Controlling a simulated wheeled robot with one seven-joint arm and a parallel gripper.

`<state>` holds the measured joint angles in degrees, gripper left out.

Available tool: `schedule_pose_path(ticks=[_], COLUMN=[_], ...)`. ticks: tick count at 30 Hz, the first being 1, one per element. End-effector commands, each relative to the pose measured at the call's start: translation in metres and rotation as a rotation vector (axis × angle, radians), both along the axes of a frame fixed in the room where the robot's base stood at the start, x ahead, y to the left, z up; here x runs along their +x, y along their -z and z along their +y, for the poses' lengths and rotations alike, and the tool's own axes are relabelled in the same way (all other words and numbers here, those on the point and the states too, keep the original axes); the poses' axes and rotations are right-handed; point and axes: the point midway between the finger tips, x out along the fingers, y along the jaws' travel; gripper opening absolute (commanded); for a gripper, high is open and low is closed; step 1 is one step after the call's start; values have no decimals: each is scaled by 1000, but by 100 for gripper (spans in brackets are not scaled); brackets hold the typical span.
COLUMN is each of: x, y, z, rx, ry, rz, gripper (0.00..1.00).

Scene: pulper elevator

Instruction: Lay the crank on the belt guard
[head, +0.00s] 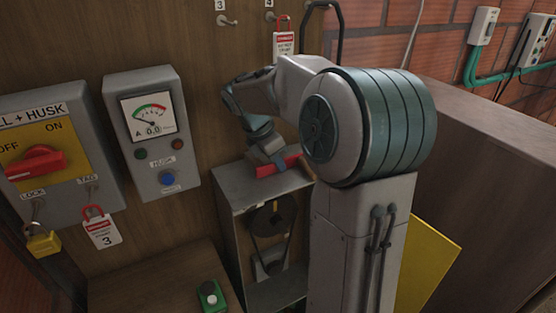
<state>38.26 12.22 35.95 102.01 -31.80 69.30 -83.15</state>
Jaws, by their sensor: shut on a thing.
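My gripper (272,159) is at the top of the grey belt guard (232,184), a box-like housing with its front open on pulleys and a belt. The gripper is shut on a red bar-like piece, which I take to be the crank (291,161). The red piece shows on both sides of the fingers, at or just above the guard's top face. I cannot tell whether it touches. My arm hides the right part of the guard's top and may hide more of the crank.
A meter box (153,132) and a switch box with a red knob (32,163) are on the wooden panel at left. A padlock (43,241) and a tag (102,230) hang below. A green button box (211,297) is in front. A yellow panel (428,262) stands at right.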

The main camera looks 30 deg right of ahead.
Motion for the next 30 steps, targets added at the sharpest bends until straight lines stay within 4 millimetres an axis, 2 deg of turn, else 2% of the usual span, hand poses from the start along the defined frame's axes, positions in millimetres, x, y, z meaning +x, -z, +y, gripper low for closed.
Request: schedule_pose_path(ticks=[3, 4, 6, 17, 20, 30], x=[0, 0, 0, 0, 1, 0], y=[3, 3, 3, -3, -15, -80], z=[0, 0, 0, 0, 6, 33], rx=[-1, 0, 0, 0, -2, 0], ry=[0, 0, 0, 0, -1, -2], rz=[0, 0, 0, -2, -4, -5], gripper=[0, 13, 29, 29, 29, 29])
